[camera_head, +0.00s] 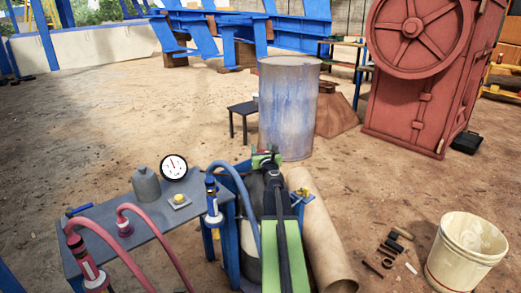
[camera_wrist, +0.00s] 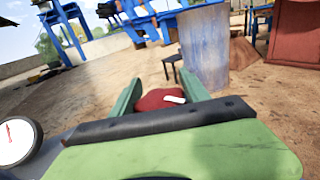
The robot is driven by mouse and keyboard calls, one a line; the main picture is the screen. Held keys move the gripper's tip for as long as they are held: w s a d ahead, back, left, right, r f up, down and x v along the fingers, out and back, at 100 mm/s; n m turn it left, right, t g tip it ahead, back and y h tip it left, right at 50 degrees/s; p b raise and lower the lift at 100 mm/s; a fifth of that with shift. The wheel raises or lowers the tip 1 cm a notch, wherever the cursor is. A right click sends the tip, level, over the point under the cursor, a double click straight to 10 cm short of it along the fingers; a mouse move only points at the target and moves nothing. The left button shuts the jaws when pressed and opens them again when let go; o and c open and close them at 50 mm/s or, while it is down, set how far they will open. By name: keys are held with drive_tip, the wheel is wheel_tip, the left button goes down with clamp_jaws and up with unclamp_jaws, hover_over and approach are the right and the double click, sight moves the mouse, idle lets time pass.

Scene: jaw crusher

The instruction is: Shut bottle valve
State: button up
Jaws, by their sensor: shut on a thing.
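My gripper (camera_head: 266,158) reaches over the top of a grey bottle (camera_head: 254,196) standing beside the table. In the wrist view its two green fingers (camera_wrist: 160,90) stand on either side of a red valve knob (camera_wrist: 158,101) with a white mark, and are shut on it. The knob's lower part is hidden behind the dark edge of my gripper. In the head view my green and black arm covers the knob and much of the bottle. How far the valve is turned cannot be told.
A blue-grey table (camera_head: 140,235) at left carries a dial gauge (camera_head: 174,167), a grey flask (camera_head: 146,185) and hoses. A large pipe (camera_head: 320,235) lies right of my arm. A blue-white drum (camera_head: 288,110) stands behind. A white bucket (camera_head: 466,250) and small loose parts lie at right.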

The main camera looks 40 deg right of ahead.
drive_tip(key=shift+s+d+m+g+h, duration=0.15)
drive_tip(key=shift+m+g+h, duration=0.6)
drive_tip(key=shift+g, duration=0.1)
drive_tip(key=shift+s+d+m+g+h, duration=0.1)
drive_tip(key=shift+d+m+g+h, duration=0.05)
drive_tip(key=shift+m+g+h, duration=0.6)
drive_tip(key=shift+s+d+m+g+h, duration=0.15)
drive_tip(key=shift+m+g+h, duration=0.55)
drive_tip(key=shift+g+h, duration=0.15)
drive_tip(key=shift+s+g, duration=0.1)
drive_tip(key=shift+g, duration=0.15)
drive_tip(key=o, duration=1.4)
drive_tip(key=shift+c, duration=0.2)
